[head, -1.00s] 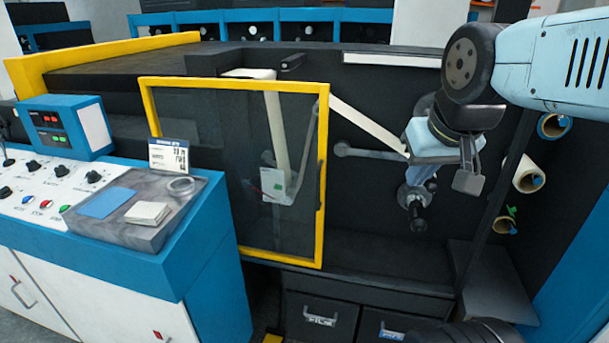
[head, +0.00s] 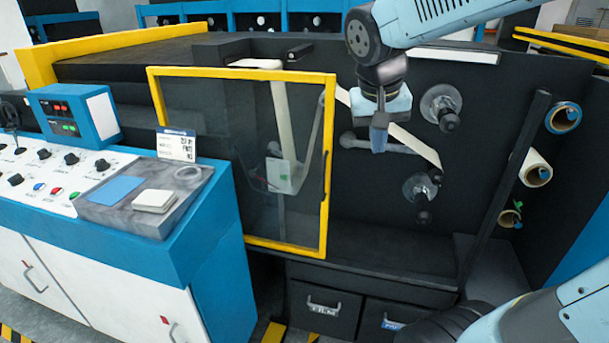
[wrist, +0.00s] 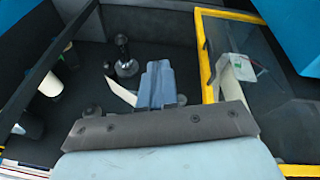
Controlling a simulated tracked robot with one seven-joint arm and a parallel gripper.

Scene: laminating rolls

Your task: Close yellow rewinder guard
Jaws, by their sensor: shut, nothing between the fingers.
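The yellow rewinder guard (head: 331,170) is a clear panel in a yellow frame. In the head view it covers the left part of the dark machine bay, and the right part is uncovered. A dark handle shows on its right edge. In the wrist view the guard's yellow frame (wrist: 205,60) is to the right. My gripper (head: 379,140) is shut and empty, pointing down, to the right of the guard's right edge and apart from it in the picture. In the wrist view the shut fingers (wrist: 160,82) are left of the yellow frame.
Rollers with a white web (head: 415,146) and a spindle (head: 441,105) stand behind my gripper. A dark post (head: 505,190) and several rolls (head: 536,169) are at the right. A blue and white control console (head: 110,240) stands at the left. Two drawers (head: 323,308) are below.

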